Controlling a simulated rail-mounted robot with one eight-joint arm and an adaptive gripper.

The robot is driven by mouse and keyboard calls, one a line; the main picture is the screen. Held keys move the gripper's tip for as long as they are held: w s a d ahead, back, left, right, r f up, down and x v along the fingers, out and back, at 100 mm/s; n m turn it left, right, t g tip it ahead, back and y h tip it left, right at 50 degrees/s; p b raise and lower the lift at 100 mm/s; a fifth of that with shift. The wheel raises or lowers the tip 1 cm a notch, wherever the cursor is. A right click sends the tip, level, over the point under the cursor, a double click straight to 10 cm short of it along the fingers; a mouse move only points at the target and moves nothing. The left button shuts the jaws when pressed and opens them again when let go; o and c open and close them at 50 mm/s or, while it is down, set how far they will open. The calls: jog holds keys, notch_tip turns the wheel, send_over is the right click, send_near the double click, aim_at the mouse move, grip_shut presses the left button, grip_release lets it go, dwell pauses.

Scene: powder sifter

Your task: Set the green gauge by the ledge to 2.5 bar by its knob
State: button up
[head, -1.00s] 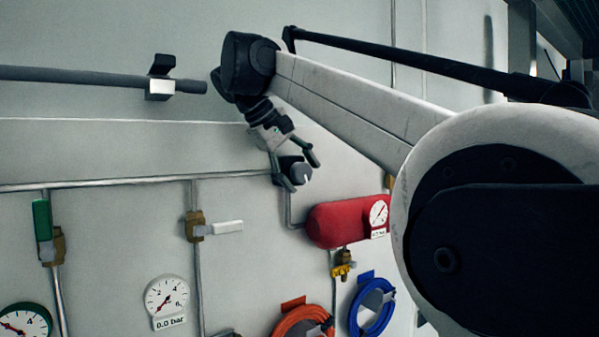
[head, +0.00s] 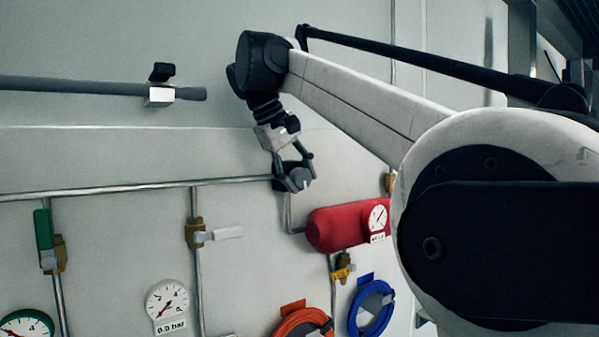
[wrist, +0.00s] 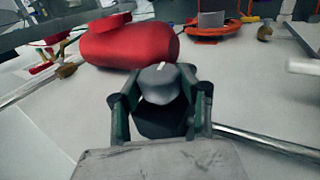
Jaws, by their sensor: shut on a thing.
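The grey knob (head: 299,178) with a white mark sits on a dark base on the wall, at the right end of a horizontal pipe. My gripper (head: 295,181) is shut on this knob, with a finger on either side. In the wrist view the knob (wrist: 160,83) stands between the fingertips, its white mark near the top. A gauge with a dark green-looking rim (head: 27,322) is at the lower left of the head view. Its lower part is cut off, so its full reading is hidden. A white-rimmed gauge (head: 167,300) beside it reads 0.0 bar.
A red tank (head: 335,228) with a small gauge is close below the knob. Orange (head: 303,322) and blue (head: 371,310) hose coils hang lower. Valves with green (head: 43,228) and white (head: 228,232) handles are at left. A grey bar (head: 80,87) runs above.

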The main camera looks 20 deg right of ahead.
jog(key=g+y+p, duration=0.1)
jog(key=y, duration=0.2)
jog(key=shift+w+d, duration=0.1)
jog(key=shift+g+y, duration=0.4)
jog(key=shift+y, duration=1)
jog(key=o, duration=1.2)
